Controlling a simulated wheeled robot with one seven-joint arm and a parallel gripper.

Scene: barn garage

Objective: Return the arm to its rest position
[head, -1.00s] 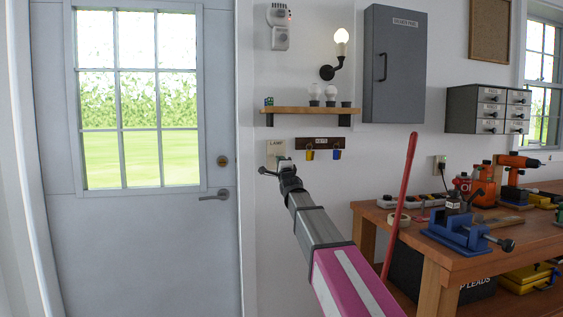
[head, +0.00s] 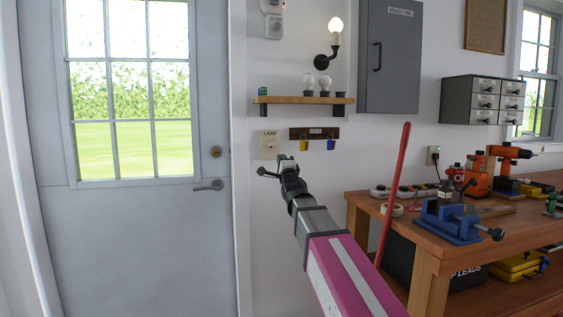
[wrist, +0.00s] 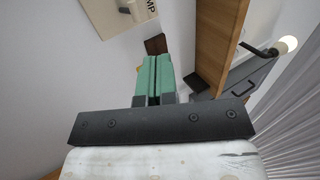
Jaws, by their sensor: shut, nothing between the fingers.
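My gripper (head: 283,160) is at the end of my outstretched arm, just below the lamp switch plate (head: 269,145) in the head view. In the wrist view its green fingers (wrist: 153,80) are pressed together with nothing between them. The switch plate shows at the top left of the wrist view (wrist: 118,22), apart from the fingers. The wall lamp (head: 335,35) has a glowing bulb. It also shows at the right of the wrist view (wrist: 286,45).
A wooden shelf (head: 295,100) with bulbs sits above my gripper, beside a grey breaker panel (head: 390,60). A key rack (head: 313,133) hangs to the right. A red pole (head: 397,180) leans at the workbench (head: 440,255). A door (head: 130,240) stands at left.

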